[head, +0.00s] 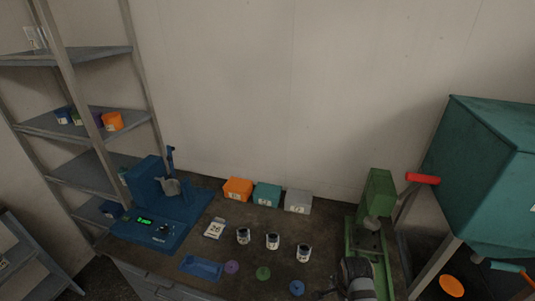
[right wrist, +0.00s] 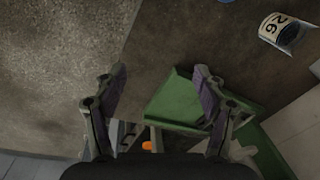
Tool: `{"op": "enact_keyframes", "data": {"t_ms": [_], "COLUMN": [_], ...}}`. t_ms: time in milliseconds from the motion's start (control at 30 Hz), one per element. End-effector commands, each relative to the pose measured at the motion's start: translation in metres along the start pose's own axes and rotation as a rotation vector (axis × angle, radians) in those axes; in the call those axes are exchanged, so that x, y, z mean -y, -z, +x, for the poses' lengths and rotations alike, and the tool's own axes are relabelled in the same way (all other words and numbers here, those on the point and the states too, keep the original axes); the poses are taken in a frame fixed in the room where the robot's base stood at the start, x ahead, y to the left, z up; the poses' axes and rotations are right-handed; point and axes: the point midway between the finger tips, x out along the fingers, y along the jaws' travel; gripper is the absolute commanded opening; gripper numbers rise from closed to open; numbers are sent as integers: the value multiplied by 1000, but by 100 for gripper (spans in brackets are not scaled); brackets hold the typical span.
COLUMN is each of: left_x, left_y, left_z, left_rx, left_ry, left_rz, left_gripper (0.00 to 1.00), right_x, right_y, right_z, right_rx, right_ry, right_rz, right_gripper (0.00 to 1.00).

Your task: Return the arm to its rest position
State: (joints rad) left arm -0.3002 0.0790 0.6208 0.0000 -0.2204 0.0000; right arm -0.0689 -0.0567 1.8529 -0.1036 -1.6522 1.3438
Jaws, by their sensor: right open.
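My right gripper (right wrist: 159,72) is open, with nothing between its fingers in the right wrist view. It hangs over the dark worktop (right wrist: 150,35) and the green base (right wrist: 180,104) of the green machine. In the head view, my right arm (head: 357,278) comes in at the bottom, in front of the green machine (head: 378,192). Its fingers are small and dark there, near the worktop's front right. My left gripper is not in view.
Three labelled cups (head: 272,241) stand mid-worktop, with coloured discs (head: 263,273) and a blue tray (head: 202,268) in front. A blue machine (head: 152,190) stands left. Orange, teal and grey boxes (head: 237,189) line the back.

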Motion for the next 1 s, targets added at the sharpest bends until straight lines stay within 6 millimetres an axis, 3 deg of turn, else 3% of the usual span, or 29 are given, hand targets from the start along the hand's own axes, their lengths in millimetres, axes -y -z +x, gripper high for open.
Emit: {"op": "enact_keyframes", "data": {"t_ms": [100, 233, 733, 800, 1000], "left_x": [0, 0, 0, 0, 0], "left_y": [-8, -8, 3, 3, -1], "left_z": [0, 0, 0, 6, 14], "left_rx": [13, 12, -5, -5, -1], "left_ry": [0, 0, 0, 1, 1], "left_rz": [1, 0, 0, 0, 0], "left_gripper": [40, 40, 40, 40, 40], "right_x": [-32, -56, -109, -106, -107], "right_y": [10, 14, 9, 10, 13], "right_z": [-14, -32, -95, -65, 1], "right_rx": [-33, -72, -189, -177, -157], "right_ry": [31, 60, 100, 91, 76], "right_rz": [-312, -632, -1460, -1445, -1437], "right_gripper": [71, 71, 71, 71, 71]}}
